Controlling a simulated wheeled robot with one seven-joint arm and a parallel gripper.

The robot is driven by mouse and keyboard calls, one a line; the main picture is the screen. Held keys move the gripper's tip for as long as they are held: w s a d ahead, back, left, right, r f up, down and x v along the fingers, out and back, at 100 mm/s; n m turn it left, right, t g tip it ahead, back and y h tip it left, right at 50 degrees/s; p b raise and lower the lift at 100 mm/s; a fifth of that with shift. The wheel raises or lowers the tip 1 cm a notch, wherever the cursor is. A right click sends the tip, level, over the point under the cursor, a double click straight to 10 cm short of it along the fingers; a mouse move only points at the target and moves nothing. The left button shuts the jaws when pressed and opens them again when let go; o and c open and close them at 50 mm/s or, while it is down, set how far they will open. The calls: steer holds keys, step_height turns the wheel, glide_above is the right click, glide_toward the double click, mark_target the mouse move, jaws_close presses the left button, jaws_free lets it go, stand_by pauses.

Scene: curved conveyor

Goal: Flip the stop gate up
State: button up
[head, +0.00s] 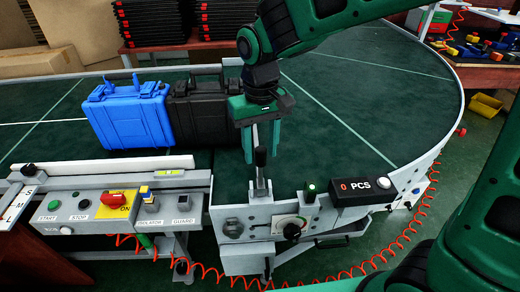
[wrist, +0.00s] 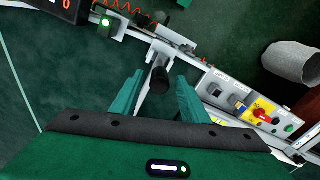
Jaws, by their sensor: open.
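A lever with a black knob (head: 260,156) stands upright on the conveyor's front rim, and a grey bracket is at its base (head: 260,188). I take it to be the stop gate's handle; no separate gate plate can be made out. My gripper (head: 262,146) points down over it with the fingers apart. In the wrist view the black knob (wrist: 160,80) lies between the two green fingers of my gripper (wrist: 159,88). A gap shows beside the knob, and I see no grip on it.
Blue case (head: 128,112) and black case (head: 203,108) stand on the green belt (head: 350,90), left of my gripper. The front rim carries a control box (head: 90,207), a dial (head: 291,229) and a counter (head: 362,188) reading 0 PCS. The belt to the right is clear.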

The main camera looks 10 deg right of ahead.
steer(key=shift+f, duration=0.4)
steer(key=shift+c, duration=0.2)
jaws_close()
